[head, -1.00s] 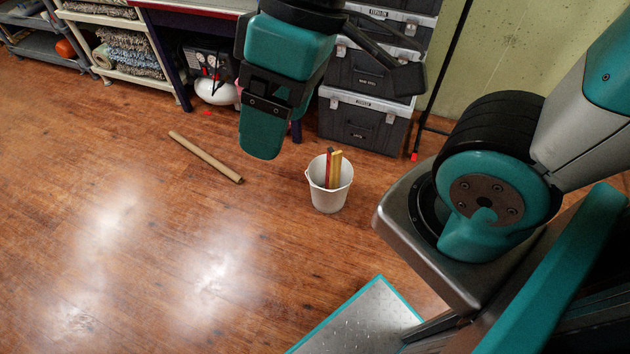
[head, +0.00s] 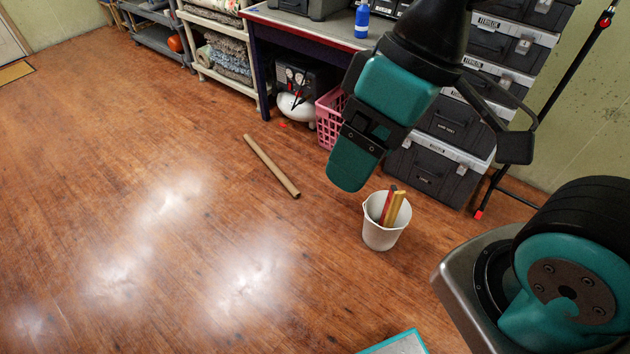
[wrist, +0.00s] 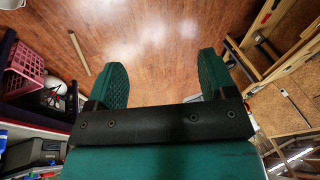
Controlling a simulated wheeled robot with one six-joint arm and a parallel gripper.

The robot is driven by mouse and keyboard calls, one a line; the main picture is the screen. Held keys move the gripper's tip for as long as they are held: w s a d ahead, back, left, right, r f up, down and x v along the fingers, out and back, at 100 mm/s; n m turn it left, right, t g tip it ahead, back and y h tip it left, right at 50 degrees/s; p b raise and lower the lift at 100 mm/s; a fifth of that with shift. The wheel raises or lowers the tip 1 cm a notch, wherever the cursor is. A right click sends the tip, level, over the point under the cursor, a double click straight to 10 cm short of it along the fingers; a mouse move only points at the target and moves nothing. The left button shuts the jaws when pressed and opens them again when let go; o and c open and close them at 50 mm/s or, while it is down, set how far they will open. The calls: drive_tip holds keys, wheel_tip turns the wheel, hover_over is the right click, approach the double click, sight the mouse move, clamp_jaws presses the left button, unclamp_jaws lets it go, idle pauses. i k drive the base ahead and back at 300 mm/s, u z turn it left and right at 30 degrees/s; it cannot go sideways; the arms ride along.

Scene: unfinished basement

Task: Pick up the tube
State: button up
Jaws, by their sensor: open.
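The tube (head: 271,166) is a long, thin, brown cardboard tube lying flat on the wooden floor, left of the white bucket in the head view. It also shows in the wrist view (wrist: 79,53), at the upper left, beyond the left finger. My gripper (head: 352,160) hangs in the air to the right of the tube in the head view, apart from it. In the wrist view its two green fingers (wrist: 164,78) are spread wide with only floor between them.
A white bucket (head: 380,236) holding a few sticks stands on the floor below my gripper. A pink crate (head: 330,117), a workbench (head: 310,27) and stacked dark toolboxes (head: 438,165) line the back. The floor left of the tube is clear.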

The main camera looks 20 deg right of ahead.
sight(289, 186)
drive_tip(key=u, duration=0.55)
drive_tip(key=k, duration=0.65)
drive_tip(key=u, duration=0.65)
drive_tip(key=i, duration=3.3)
drive_tip(key=z, duration=0.35)
drive_tip(key=i, duration=1.8)
drive_tip(key=z, duration=0.95)
drive_tip(key=i, duration=0.9)
drive_tip(key=z, duration=1.75)
drive_tip(key=i, duration=0.95)
drive_tip(key=z, duration=0.65)
